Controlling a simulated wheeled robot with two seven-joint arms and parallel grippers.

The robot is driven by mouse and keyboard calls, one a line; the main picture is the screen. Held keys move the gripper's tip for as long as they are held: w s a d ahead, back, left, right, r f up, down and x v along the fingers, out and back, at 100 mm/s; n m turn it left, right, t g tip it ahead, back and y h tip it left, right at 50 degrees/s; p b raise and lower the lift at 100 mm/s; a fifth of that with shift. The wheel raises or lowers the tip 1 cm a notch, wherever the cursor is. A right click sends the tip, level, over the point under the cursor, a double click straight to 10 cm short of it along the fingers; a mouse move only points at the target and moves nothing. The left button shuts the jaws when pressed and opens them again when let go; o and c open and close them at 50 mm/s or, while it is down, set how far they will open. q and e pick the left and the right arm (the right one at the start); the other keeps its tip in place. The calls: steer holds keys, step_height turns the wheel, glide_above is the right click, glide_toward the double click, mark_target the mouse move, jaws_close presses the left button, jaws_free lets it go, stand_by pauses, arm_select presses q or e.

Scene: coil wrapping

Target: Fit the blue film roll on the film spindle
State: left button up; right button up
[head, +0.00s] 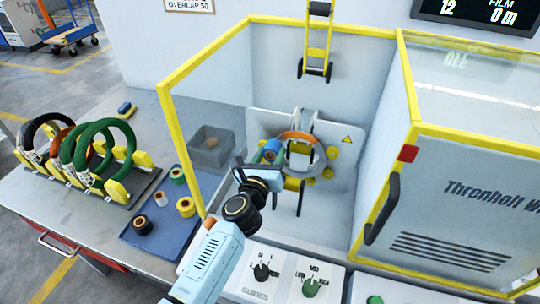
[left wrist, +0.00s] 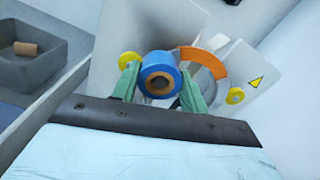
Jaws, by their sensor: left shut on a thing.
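My left gripper (head: 268,158) is shut on the blue film roll (head: 271,149) inside the yellow-framed wrapping machine. In the left wrist view, the blue film roll (left wrist: 157,57) sits between the two green fingers, with its brown core and dark hole facing the camera. The roll is in front of the left part of the grey ring (head: 303,170), close to the orange arc (head: 298,136). The orange arc (left wrist: 206,58) also shows just right of the roll in the left wrist view. I cannot make out the film spindle; the roll or gripper may hide it. My right gripper is out of view.
Pale plates (head: 338,140) and yellow rollers (head: 333,152) flank the ring. A blue tray (head: 160,226) holds several other rolls. A rack of coils (head: 103,150) is far left; a half-open door (head: 385,215) is right.

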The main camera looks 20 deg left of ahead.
arm_select(q)
steer(key=o, duration=1.1)
steer(key=shift+c, duration=0.2)
steer(key=s, duration=1.3)
steer(key=shift+s+a, duration=0.2)
